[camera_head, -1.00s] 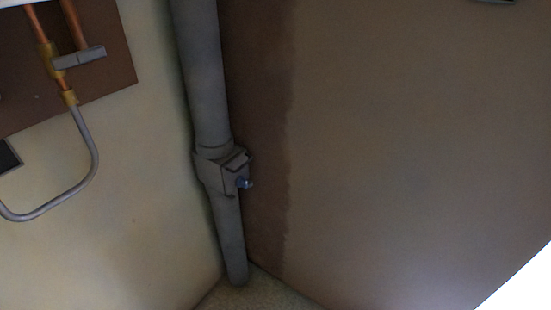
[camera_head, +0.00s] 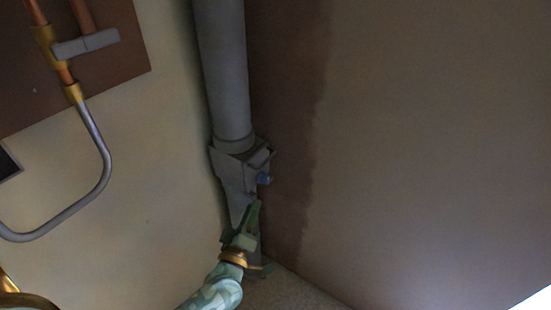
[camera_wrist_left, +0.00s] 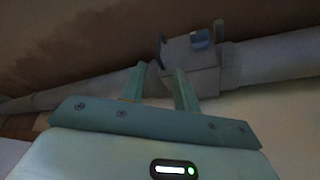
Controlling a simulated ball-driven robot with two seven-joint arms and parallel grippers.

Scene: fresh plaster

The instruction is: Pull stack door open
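The grey stack pipe (camera_head: 222,70) runs down the corner between the walls. A boxy grey fitting (camera_head: 236,162) is on it, with a small blue knob (camera_head: 263,180) on its right side. I cannot tell whether its door is shut. My left gripper (camera_head: 252,208) is just below the fitting, in front of the lower pipe, which it partly hides. In the left wrist view the green fingers (camera_wrist_left: 160,76) are apart with nothing clearly between them, close to the fitting (camera_wrist_left: 190,62); the blue knob (camera_wrist_left: 200,38) is beyond the fingertips. My right gripper is out of view.
A brown board (camera_head: 100,80) with copper pipes and a grey lever handle (camera_head: 86,44) is on the left wall, with a bent grey pipe (camera_head: 104,150) below it. The brown right wall (camera_head: 430,150) is bare. Speckled floor (camera_head: 285,292) shows at the bottom.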

